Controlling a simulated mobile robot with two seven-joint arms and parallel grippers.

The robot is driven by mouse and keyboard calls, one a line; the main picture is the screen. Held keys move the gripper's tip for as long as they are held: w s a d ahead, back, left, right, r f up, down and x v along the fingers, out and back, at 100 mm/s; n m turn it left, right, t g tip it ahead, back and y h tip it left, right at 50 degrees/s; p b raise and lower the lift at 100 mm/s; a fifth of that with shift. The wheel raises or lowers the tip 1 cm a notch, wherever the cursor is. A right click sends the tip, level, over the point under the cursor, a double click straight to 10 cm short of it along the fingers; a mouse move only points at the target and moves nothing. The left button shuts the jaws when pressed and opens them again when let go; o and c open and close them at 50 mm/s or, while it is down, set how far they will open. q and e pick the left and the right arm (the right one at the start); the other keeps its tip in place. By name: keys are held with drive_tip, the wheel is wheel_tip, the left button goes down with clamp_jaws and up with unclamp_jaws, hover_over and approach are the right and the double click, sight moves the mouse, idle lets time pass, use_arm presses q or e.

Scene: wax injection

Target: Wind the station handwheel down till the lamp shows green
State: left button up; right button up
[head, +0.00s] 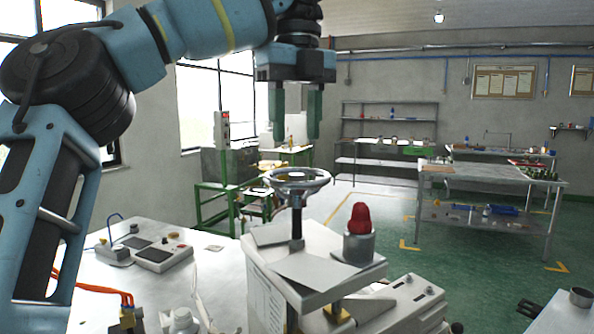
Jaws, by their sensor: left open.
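The station handwheel (297,179) is a grey metal wheel lying flat on an upright dark screw post (297,222). It stands on a pale grey station (318,290) in the middle foreground. My left gripper (295,136) points straight down above the wheel. Its two green fingers are apart with nothing between them, and a gap shows between their tips and the rim. A red rounded piece (360,218) sits on a grey cylinder (359,247) at the station's right; I cannot tell whether it is the lamp. No green light shows. My right gripper is not seen.
A white bench (215,262) at the left carries a grey control box (162,257), with orange hoses (105,291) in front. A steel table (490,180) and shelves (388,125) stand farther back. Green floor (460,250) lies open right of the station.

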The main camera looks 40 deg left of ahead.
sight(297, 174)
use_arm(q)
drive_tip(key=shift+s+d+f, duration=0.1)
drive_tip(key=shift+d+f, duration=0.05)
drive_tip(key=shift+f, duration=3.7)
clamp_jaws()
